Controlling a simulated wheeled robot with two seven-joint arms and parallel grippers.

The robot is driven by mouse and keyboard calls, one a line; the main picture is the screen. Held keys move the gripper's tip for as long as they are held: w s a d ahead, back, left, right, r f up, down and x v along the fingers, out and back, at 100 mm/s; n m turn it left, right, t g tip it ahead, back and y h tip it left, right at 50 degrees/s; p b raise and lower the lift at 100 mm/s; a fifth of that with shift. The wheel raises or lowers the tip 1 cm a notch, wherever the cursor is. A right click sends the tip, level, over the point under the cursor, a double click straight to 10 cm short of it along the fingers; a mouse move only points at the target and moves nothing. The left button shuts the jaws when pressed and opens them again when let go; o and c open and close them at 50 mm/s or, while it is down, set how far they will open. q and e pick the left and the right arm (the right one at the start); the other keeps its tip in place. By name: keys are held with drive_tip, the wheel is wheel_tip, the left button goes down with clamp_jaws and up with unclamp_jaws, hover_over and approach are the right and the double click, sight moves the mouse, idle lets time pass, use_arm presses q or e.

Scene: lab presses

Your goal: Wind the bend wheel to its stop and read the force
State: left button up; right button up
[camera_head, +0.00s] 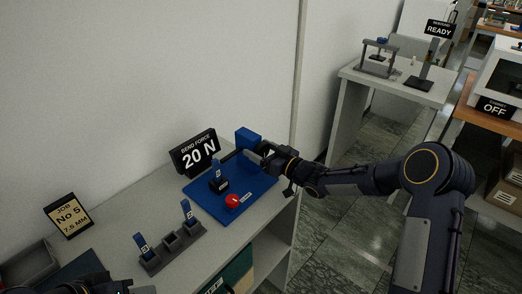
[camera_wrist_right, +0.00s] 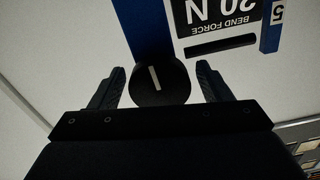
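The bend press has a blue base (camera_head: 205,207) and a blue upright (camera_head: 248,139). Its display (camera_head: 196,154) reads BEND FORCE 20 N. The dark round bend wheel (camera_wrist_right: 160,84) has a white mark, nearly upright in the right wrist view. My right gripper (camera_head: 270,153) is at the wheel; its fingers stand open, one on each side, with narrow gaps apparent. In the head view the gripper hides most of the wheel. A blue-topped sample (camera_head: 217,173) stands in the press. A dark part at the bottom left seems to be my left arm; its fingers cannot be made out.
A red button (camera_head: 232,201) sits on the base's front. A grey rack (camera_head: 172,250) holds blue-topped pieces. A job card (camera_head: 68,215) reads No 5, 7.5 MM. Another bench (camera_head: 350,75) has a READY display (camera_head: 438,30). An OFF sign (camera_head: 494,108) is at right.

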drive_tip(key=b+v, duration=0.1)
drive_tip(key=v, duration=0.6)
drive_tip(key=shift+s+d, duration=0.3)
drive_tip(key=shift+s, duration=0.05)
